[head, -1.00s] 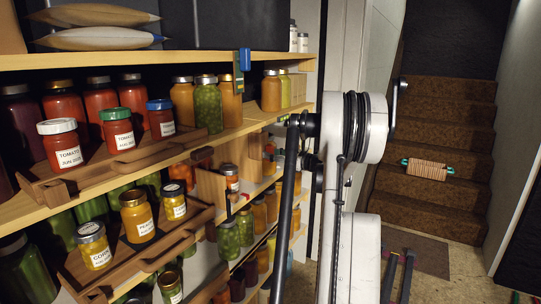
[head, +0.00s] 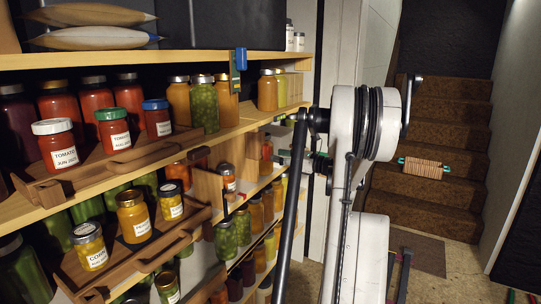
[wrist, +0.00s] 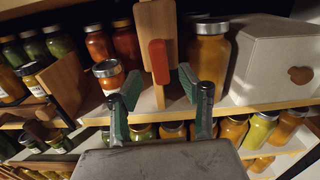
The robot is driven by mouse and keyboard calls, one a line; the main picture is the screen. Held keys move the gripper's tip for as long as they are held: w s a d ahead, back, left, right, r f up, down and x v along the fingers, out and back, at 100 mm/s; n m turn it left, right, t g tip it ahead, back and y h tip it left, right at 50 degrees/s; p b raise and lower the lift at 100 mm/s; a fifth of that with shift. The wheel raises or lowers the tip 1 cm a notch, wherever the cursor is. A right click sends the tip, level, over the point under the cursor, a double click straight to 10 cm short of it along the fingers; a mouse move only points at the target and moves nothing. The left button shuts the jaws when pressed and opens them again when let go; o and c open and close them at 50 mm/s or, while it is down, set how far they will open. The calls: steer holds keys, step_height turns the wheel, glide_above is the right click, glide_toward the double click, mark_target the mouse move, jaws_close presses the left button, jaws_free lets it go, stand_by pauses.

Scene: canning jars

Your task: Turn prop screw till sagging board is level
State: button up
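In the wrist view, my gripper (wrist: 160,82) is open, with its two green-padded fingers apart and nothing seen between them. Beyond the fingertips stands a wooden upright with a red handle-like piece (wrist: 158,60); I cannot tell whether this is the prop screw. A shelf board (wrist: 236,121) runs across behind the fingers, with jars above and below it. In the head view, a blue piece on a dark green upright (head: 243,60) sits at the upper board's edge (head: 200,58). The gripper is not discernible there. Which board sags is unclear.
A jar of amber contents (wrist: 208,60) stands close right of the upright, and a red jar (wrist: 108,76) close left. A pale box (wrist: 270,65) is farther right. In the head view, wooden trays hold labelled jars (head: 63,148) at left. Stairs (head: 440,120) rise at right.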

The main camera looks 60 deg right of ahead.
steer(key=s, duration=0.6)
steer(key=shift+s+d, duration=0.15)
steer(key=shift+s, duration=0.15)
